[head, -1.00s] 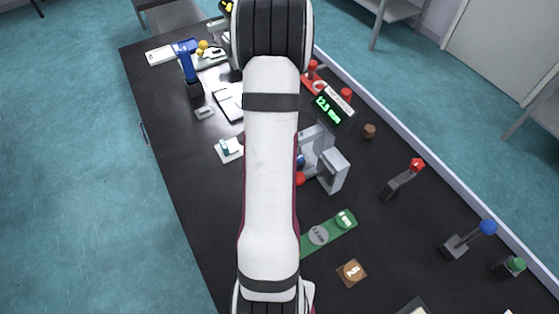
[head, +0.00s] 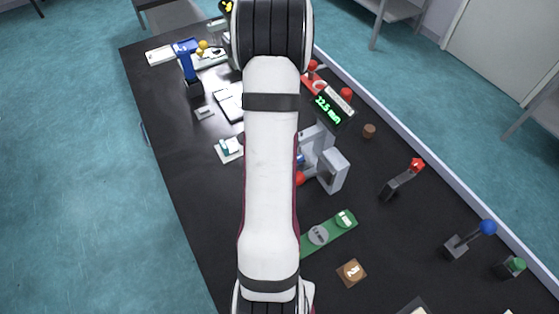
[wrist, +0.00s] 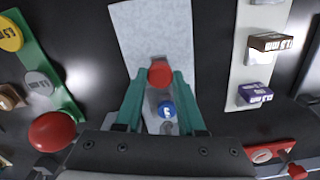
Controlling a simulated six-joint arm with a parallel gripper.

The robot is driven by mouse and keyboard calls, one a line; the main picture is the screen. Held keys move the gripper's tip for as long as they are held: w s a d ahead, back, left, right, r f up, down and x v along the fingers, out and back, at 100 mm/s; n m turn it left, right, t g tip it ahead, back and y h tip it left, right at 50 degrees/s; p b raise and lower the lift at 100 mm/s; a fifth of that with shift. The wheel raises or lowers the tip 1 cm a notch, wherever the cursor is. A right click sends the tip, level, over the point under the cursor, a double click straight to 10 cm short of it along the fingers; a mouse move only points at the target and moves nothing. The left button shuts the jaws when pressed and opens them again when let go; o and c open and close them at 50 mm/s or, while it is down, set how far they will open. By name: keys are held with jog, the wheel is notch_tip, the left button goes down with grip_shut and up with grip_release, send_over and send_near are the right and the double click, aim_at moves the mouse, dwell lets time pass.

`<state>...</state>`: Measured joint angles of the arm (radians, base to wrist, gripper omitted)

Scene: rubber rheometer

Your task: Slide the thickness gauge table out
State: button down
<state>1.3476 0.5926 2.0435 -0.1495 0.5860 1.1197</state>
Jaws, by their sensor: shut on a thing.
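In the wrist view my gripper (wrist: 160,80) is shut on a red round knob (wrist: 160,73), which sits between the teal fingertips. Beneath lies a long pale grey plate (wrist: 150,28), which I cannot surely tell to be the gauge table. A blue round piece with a number (wrist: 167,109) shows between the fingers. In the head view my arm hides the gripper and the knob. A grey bracket-like device (head: 333,172) stands just right of my arm. A black display (head: 327,108) with green digits in mm stands behind it.
A green strip (head: 343,222) and a brown tile (head: 351,271) lie in front. Red-topped (head: 416,164) and blue-topped (head: 488,227) levers stand to the right. In the wrist view a large red ball (wrist: 52,132) is at left and a white strip with blocks (wrist: 242,65) at right.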

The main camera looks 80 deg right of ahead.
jog(key=w+a, duration=0.8)
jog(key=shift+w, duration=0.1)
jog(key=c, duration=0.5)
grip_release()
notch_tip(320, 180, up, 16)
jog(key=shift+f, duration=0.1)
